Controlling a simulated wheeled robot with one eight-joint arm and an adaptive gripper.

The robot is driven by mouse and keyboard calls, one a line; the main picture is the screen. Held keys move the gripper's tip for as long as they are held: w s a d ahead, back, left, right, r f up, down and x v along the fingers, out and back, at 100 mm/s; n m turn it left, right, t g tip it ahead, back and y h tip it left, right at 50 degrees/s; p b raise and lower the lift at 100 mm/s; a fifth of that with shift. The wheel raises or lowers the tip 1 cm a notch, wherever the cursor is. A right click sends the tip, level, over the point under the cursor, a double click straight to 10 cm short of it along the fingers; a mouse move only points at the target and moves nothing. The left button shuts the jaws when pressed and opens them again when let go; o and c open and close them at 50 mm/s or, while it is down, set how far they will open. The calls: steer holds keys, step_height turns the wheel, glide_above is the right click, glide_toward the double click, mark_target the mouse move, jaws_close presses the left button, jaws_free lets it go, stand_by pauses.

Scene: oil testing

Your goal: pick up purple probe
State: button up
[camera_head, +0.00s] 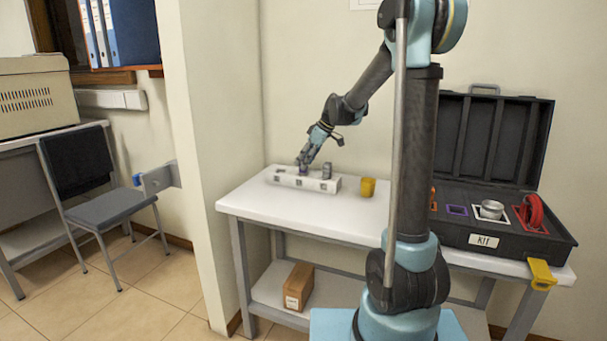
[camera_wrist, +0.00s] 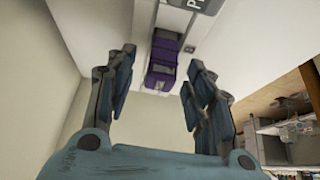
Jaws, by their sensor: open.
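The purple probe (camera_wrist: 163,62) shows in the wrist view as a dark purple blocky piece near the top middle, between the fingers and beyond their tips. It is very small in the head view, in the white rack (camera_head: 290,180) on the table, mostly hidden by my gripper. My gripper (camera_head: 303,163) is over the rack, pointing down. In the wrist view my gripper (camera_wrist: 160,75) has its two fingers spread on either side of the probe, with a gap on both sides. I cannot tell how deep the fingers reach around it.
A grey cylindrical piece (camera_head: 327,171) stands at the rack's right end. A yellow cup (camera_head: 368,187) is right of the rack. An open black case (camera_head: 480,238) with coloured slots stands on the table's right. The white table (camera_head: 245,201) is clear in front of the rack.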

steer(key=shift+x, duration=1.05)
jaws_close()
steer(key=shift+r, duration=0.15)
